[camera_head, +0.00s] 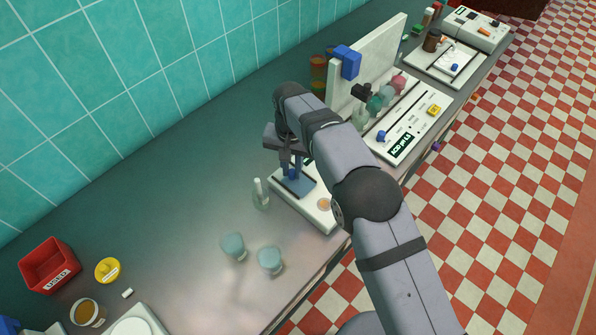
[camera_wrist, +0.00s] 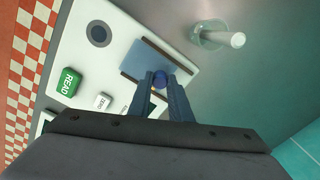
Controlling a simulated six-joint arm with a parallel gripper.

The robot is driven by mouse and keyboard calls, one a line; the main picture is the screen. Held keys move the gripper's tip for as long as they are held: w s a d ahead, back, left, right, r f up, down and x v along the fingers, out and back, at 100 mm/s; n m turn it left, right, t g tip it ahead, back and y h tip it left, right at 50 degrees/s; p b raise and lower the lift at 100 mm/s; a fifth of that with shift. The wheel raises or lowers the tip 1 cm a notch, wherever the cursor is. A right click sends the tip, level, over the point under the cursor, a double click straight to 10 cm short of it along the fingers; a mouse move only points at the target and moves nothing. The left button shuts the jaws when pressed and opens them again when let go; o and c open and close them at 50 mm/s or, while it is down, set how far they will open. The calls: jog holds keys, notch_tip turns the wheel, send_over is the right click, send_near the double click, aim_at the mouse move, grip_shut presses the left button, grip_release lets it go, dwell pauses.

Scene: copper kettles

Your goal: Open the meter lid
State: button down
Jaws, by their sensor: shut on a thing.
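The white meter (camera_head: 325,218) stands on the metal bench below my gripper. In the wrist view the meter (camera_wrist: 75,40) shows a green READ button (camera_wrist: 67,82), a white button (camera_wrist: 103,101) and a dark round spot (camera_wrist: 98,34). The translucent blue meter lid (camera_wrist: 146,58) lies flat between two dark strips; it also shows in the head view (camera_head: 302,187). My gripper (camera_wrist: 161,84) is shut on the small round blue knob (camera_wrist: 160,79) on the lid. In the head view my gripper (camera_head: 291,170) points down over the lid.
Two blue-green stoppered pieces (camera_head: 233,246) (camera_head: 270,260) stand nearer. A red bin (camera_head: 50,264) and a yellow lid (camera_head: 107,270) are at left. A white panel device (camera_head: 405,120) stands beyond my arm.

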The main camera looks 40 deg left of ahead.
aim_at(292, 171)
jog(key=shift+w+a+r, duration=0.1)
jog(key=shift+a, duration=0.1)
jog(key=c, duration=1.6)
grip_release()
jog(key=shift+d+r+b, duration=0.1)
jog(key=shift+r+b, duration=1.1)
jog(key=shift+r, duration=2.45)
